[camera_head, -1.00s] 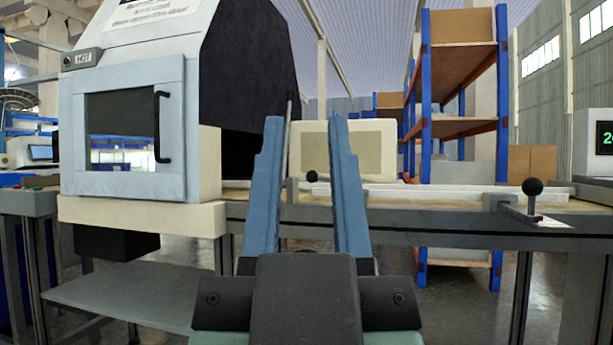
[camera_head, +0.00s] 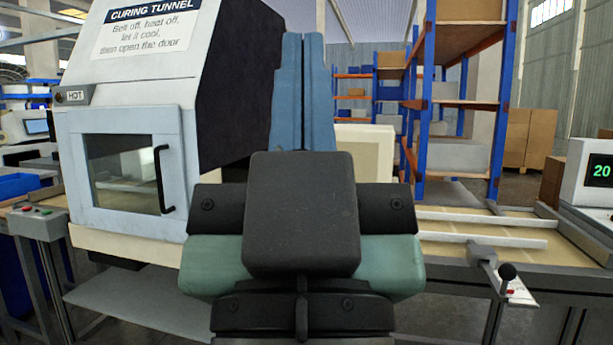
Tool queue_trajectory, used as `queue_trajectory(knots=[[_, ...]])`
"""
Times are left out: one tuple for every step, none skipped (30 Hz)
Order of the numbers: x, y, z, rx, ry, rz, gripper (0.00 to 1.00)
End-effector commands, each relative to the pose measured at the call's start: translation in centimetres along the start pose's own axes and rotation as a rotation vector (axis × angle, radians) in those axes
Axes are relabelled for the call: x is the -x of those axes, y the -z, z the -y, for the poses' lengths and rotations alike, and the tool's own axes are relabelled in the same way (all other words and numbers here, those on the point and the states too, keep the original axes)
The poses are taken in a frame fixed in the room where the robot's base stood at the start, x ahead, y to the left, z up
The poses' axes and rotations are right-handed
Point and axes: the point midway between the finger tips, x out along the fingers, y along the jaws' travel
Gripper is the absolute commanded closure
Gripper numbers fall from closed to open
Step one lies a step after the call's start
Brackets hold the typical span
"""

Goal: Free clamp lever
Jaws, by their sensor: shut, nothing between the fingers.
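A short lever with a black ball knob (camera_head: 507,271) stands on a pale bracket with a small red mark, at the front edge of the conveyor on the right. My gripper (camera_head: 303,38) is in the middle of the view, its two blue fingers closed together and pointing up and away, with nothing between them. It is well left of the lever and apart from it. My gripper's body hides the middle of the conveyor.
A curing tunnel (camera_head: 125,190) with a door and a HOT sign stands on the left. Pale guide rails (camera_head: 480,238) run along the conveyor (camera_head: 545,260). A display reading 20 (camera_head: 590,172) stands at the far right. Blue shelving is behind.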

Motion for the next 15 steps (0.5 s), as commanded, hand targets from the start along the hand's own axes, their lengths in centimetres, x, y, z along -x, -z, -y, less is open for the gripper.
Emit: queue_trajectory(knots=[[-2.7, 2.6, 0.0, 0.0, 0.0, 0.0, 1.0], [-3.5, 3.3, 0.0, 0.0, 0.0, 0.0, 1.0], [-4.5, 4.2, 0.0, 0.0, 0.0, 0.0, 1.0], [-5.2, 5.0, 0.0, 0.0, 0.0, 0.0, 1.0], [-6.0, 5.7, 0.0, 0.0, 0.0, 0.0, 1.0], [-7.0, 6.6, 0.0, 0.0, 0.0, 0.0, 1.0], [-7.8, 7.3, 0.0, 0.0, 0.001, 0.0, 1.0], [-8.5, 8.1, 0.0, 0.0, 0.001, 0.0, 1.0], [-9.5, 9.0, 0.0, 0.0, 0.001, 0.0, 1.0], [-10.3, 9.7, 0.0, 0.0, 0.001, 0.0, 1.0], [-11.0, 10.4, 0.0, 0.0, 0.001, 0.0, 1.0], [-12.0, 11.4, 0.0, -0.001, 0.001, 0.0, 1.0], [-12.8, 12.1, 0.0, -0.001, 0.001, 0.0, 1.0], [-13.5, 12.8, 0.0, -0.001, 0.001, 0.0, 1.0], [-14.6, 13.8, 0.0, -0.001, 0.001, 0.0, 1.0]])
